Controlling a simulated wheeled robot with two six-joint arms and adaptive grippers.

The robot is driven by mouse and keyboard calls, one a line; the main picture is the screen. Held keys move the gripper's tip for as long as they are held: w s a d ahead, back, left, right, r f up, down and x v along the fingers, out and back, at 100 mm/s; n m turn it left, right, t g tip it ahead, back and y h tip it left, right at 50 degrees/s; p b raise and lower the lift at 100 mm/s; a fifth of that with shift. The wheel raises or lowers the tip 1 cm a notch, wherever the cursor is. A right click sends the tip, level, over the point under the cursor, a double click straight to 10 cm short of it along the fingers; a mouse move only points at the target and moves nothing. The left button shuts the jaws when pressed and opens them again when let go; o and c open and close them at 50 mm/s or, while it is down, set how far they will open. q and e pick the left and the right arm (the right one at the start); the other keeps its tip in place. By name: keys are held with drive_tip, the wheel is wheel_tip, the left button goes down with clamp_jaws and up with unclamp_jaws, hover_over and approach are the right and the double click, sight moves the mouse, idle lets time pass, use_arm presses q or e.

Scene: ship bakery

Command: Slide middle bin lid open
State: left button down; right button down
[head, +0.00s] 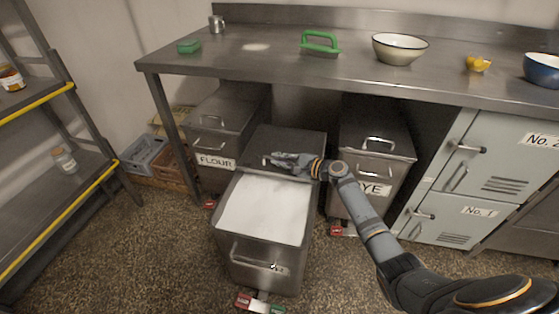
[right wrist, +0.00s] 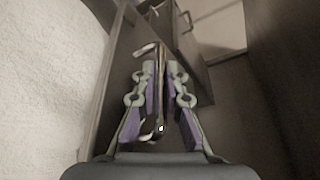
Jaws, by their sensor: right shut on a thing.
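The middle bin (head: 262,268) is a metal bin pulled out from under the bench. Its lid (head: 288,139) is slid back, under the bench edge, and white powder (head: 264,208) shows across the wide opening. My right gripper (head: 283,160) is at the lid's front edge, shut on the lid handle. In the right wrist view, the fingers (right wrist: 160,95) close around the thin metal handle (right wrist: 146,50), with the white powder on the left. The bin's front label is mostly hidden by its handle. My left gripper is not in view.
A FLOUR bin (head: 213,132) stands left and a bin labelled "YE" (head: 378,145), partly covered, stands right. Pale lockers (head: 490,155) are further right. The steel bench (head: 260,67) overhangs the bins, carrying a green-handled brush (head: 320,43) and bowls. Shelves (head: 40,110) stand left.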

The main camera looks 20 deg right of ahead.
drive_tip(key=c, duration=1.4)
unclamp_jaws()
drive_tip(key=v, duration=1.2)
